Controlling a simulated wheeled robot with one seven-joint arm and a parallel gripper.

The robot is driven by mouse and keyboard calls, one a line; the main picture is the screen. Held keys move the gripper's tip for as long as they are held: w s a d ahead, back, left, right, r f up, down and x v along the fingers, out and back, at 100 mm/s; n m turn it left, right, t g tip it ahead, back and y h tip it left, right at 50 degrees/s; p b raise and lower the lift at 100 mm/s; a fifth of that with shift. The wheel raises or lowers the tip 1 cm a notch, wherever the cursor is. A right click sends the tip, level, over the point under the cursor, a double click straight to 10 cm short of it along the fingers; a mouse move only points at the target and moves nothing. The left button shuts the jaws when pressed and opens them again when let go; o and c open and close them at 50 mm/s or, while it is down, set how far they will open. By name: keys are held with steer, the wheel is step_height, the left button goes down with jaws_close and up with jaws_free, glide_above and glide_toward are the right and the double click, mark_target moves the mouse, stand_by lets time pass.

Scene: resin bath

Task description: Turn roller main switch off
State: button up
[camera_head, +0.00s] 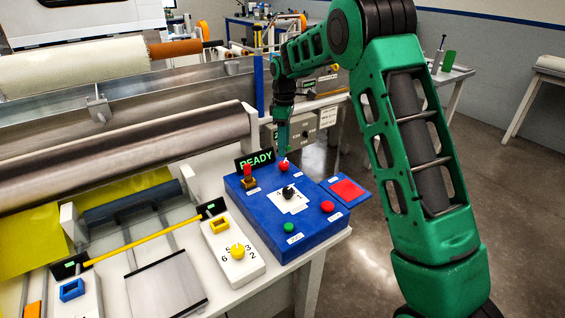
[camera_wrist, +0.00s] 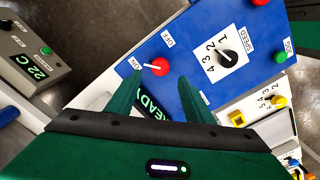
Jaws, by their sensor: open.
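The roller main switch is a red rotary knob (camera_wrist: 159,67) on the blue control panel (camera_wrist: 190,40), between an "ON" and an "OFF" label. Its white pointer line faces the "ON" side in the wrist view. The knob also shows at the panel's back edge in the head view (camera_head: 284,166). My gripper (camera_wrist: 161,78) is open, its two green fingers on either side of the knob in the wrist view; I cannot tell if they touch it. In the head view my gripper (camera_head: 283,154) is directly above the knob. The "READY" display (camera_wrist: 154,104) shows partly between the fingers.
The black speed knob (camera_head: 288,192), green button (camera_head: 289,227) and red button (camera_head: 327,207) stand on the same panel. A red-topped control (camera_head: 248,172) is at its back left. A white box with a yellow knob (camera_head: 238,251) stands left. Rollers (camera_head: 120,137) lie behind.

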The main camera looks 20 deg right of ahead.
mark_target(283, 163)
step_height(283, 163, down, 8)
steer(key=shift+r, duration=0.25)
steer(key=c, duration=1)
